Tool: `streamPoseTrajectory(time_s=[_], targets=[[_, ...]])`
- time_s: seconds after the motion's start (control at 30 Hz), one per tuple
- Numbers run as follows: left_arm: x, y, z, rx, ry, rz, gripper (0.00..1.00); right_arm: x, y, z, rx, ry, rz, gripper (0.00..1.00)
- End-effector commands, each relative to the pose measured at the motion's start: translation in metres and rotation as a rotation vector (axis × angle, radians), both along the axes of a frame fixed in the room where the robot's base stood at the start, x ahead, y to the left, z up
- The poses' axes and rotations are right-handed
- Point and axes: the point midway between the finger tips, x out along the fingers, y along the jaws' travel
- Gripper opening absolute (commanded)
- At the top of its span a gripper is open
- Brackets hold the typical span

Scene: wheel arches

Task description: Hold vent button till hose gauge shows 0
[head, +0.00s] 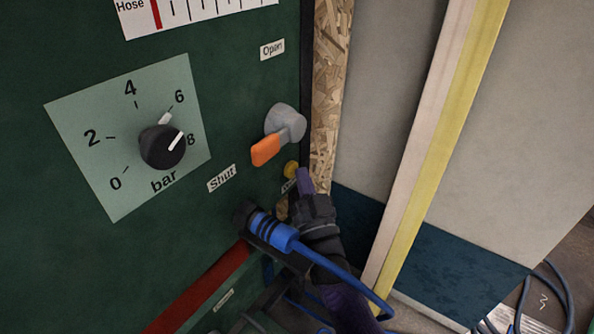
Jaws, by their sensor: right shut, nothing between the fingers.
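The yellow vent button (291,169) sits low on the right side of the green panel, with a small label under it partly hidden by my gripper. My right gripper (304,181) is shut and empty, its purple fingertips right beside the button; I cannot tell whether they touch it. The hose gauge (198,10) is a white strip at the top, cut off by the frame edge. Its red bar stands near the left end beside the word "Hose"; its numbers are out of view. My left gripper is not in view.
A valve with an orange handle (265,150) points down-left towards the "Shut" label (221,178). A black knob (162,147) sits on a bar dial. A blue hose coupling (272,231) is plugged in below, close to my right gripper. A yellow-edged post (440,150) stands right.

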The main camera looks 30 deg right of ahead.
Motion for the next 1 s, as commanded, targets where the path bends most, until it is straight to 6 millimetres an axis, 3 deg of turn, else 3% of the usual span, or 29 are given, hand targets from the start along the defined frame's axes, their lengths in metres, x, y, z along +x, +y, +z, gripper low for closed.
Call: streamPoseTrajectory(time_s=[0.43,0.73,1.0], targets=[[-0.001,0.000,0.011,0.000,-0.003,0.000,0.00,-0.018,-0.007,0.001,0.000,0.000,0.000,0.00],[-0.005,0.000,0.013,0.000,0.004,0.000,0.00,-0.020,-0.008,0.000,0.000,0.000,0.000,0.00],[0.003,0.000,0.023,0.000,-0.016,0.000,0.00,-0.043,-0.018,0.003,-0.002,-0.001,0.000,0.00]])
